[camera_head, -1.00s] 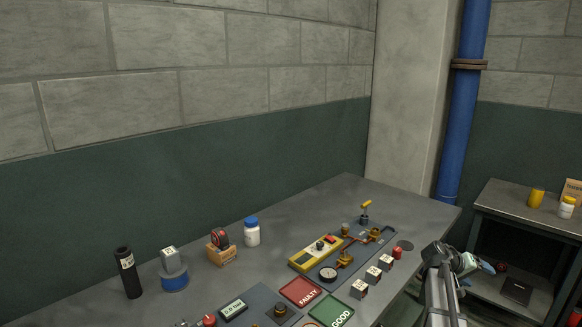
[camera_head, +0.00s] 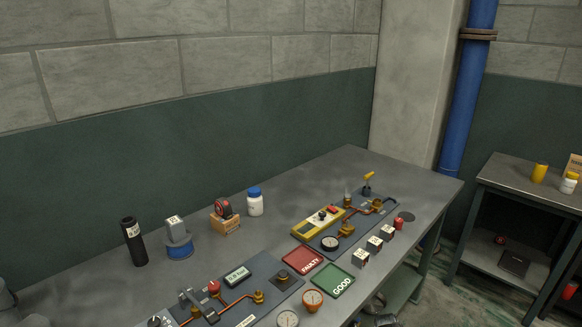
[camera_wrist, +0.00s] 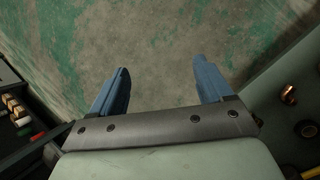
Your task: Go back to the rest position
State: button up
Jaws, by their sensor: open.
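In the wrist view my gripper (camera_wrist: 160,78) is open, its two blue fingers spread apart with nothing between them. Below it is the worn green and grey floor. In the head view only a small dark part of my arm shows at the bottom edge, right of centre; the fingers cannot be made out there. The grey workbench (camera_head: 110,282) runs along the wall. On it lie a red FAULTY tray (camera_head: 302,260) and a green GOOD tray (camera_head: 333,281), both with no part visible on them.
A panel with copper pipes (camera_head: 240,290) is at the bench front, and another with a gauge and yellow device (camera_head: 318,222) lies further back. Small blocks (camera_head: 374,244), a white bottle (camera_head: 255,203) and a black cylinder (camera_head: 133,242) stand around. A side table (camera_head: 500,180) is at right.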

jog(key=s+a+f+g+y, duration=0.1)
jog(key=s+a+f, duration=0.4)
jog(key=s+a, duration=0.3)
jog(key=s+a+f+g+y, duration=0.1)
jog(key=s+a+f, duration=0.4)
jog(key=s, duration=1.2)
jog(key=a+y, duration=0.1)
jog(key=a, duration=0.3)
jog(key=shift+g, duration=0.3)
